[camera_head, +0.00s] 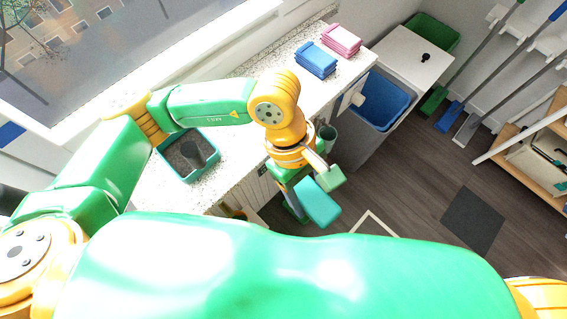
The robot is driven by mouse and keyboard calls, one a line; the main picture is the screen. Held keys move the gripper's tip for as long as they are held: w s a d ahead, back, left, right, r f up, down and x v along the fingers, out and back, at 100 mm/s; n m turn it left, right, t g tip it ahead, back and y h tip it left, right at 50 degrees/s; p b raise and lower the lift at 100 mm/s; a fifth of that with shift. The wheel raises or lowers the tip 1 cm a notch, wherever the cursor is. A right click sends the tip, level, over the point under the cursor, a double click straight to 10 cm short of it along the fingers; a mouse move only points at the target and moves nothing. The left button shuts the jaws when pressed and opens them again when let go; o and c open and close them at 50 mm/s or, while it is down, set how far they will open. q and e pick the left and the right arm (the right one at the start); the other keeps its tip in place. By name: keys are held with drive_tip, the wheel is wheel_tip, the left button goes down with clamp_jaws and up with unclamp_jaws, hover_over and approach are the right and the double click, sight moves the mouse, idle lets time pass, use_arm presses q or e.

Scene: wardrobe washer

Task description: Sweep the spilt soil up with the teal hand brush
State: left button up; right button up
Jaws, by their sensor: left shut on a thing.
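My left gripper (303,187) hangs beyond the front edge of the counter, pointing down. It is shut on the teal hand brush (320,204), which is held in the air above the floor. The fingers and the brush's handle are partly hidden, and I cannot make out the bristles. A teal-rimmed tray (208,172) on the counter holds dark grey matter that may be soil, and a dark pot-like thing (190,152) is in it. I see no clear soil on the floor. My right gripper is not in view.
The speckled counter (249,152) carries blue folded cloths (316,60) and pink ones (341,41). A blue bin (388,103) stands right of the counter. Long-handled tools hang at the upper right by a wooden shelf (522,165).

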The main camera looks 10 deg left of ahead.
use_arm(q)
drive_tip(key=shift+s+d+r+n, duration=0.1)
drive_tip(key=shift+s+d+n, duration=0.2)
drive_tip(key=shift+s, duration=0.4)
drive_tip(key=shift+w, duration=0.1)
drive_tip(key=shift+d, duration=0.1)
drive_tip(key=shift+w+f+b, duration=0.1)
drive_tip(key=shift+f+b, duration=0.15)
drive_tip(key=shift+b, duration=0.25)
drive_tip(key=shift+w+a+b, duration=0.2)
drive_tip(key=shift+a+b, duration=0.1)
drive_tip(key=w+a+b, duration=0.2)
drive_tip(key=w+a, duration=0.1)
drive_tip(key=a, duration=0.2)
drive_tip(key=w+a+f+b, duration=0.1)
drive_tip(key=w+a+b, duration=0.2)
drive_tip(key=w+a, duration=0.1)
drive_tip(key=w+a+b, duration=0.2)
drive_tip(key=w+a, duration=0.2)
drive_tip(key=a, duration=0.1)
drive_tip(key=shift+w+a+f+b, duration=0.15)
drive_tip(key=shift+w+a+b, duration=0.05)
drive_tip(key=shift+a+b, duration=0.15)
drive_tip(key=shift+w+a, duration=0.25)
drive_tip(key=shift+a, duration=0.05)
drive_tip(key=shift+f+b, duration=0.6)
drive_tip(key=shift+f, duration=0.05)
drive_tip(key=shift+s, duration=0.1)
